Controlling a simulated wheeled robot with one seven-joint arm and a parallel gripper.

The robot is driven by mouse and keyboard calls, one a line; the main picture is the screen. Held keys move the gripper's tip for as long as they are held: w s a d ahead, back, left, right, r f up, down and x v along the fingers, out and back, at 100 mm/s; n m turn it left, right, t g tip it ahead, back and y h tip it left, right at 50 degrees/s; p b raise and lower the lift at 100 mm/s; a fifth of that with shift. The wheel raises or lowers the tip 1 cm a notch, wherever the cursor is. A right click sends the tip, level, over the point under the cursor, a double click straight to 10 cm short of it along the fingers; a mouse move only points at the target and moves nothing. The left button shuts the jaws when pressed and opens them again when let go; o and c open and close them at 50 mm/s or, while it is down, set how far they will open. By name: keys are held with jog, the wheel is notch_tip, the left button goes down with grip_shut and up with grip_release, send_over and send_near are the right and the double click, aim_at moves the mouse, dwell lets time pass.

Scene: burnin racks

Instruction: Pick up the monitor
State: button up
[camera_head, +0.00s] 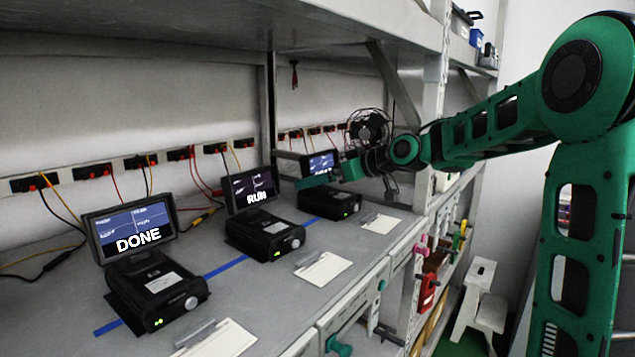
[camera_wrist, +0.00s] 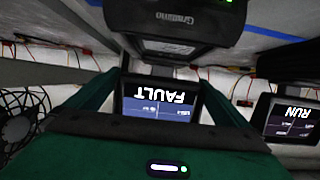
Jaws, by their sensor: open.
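Three monitors stand on the shelf, each behind a black box. The near one (camera_head: 130,229) reads DONE and the middle one (camera_head: 250,189) reads RUN. The far one (camera_head: 321,163) is partly hidden by my gripper (camera_head: 328,177). In the wrist view, which is upside down, the far monitor (camera_wrist: 160,105) reads FAULT. It shows between the two green fingers of my open gripper (camera_wrist: 160,88), one on each side. I cannot tell whether they touch it. The RUN monitor (camera_wrist: 292,119) is at the right of the wrist view.
Black boxes (camera_head: 158,291) stand in front of the monitors, close to my gripper at the far one. A fan (camera_head: 368,127) stands beyond. Cables run to sockets along the back wall. White cards (camera_head: 323,268) lie near the front edge. A shelf post (camera_head: 433,95) and upper shelf limit room.

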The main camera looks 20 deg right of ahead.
jog(key=shift+x, duration=0.75)
jog(key=shift+c, duration=0.3)
jog(key=c, duration=0.8)
jog(key=shift+r, duration=0.15)
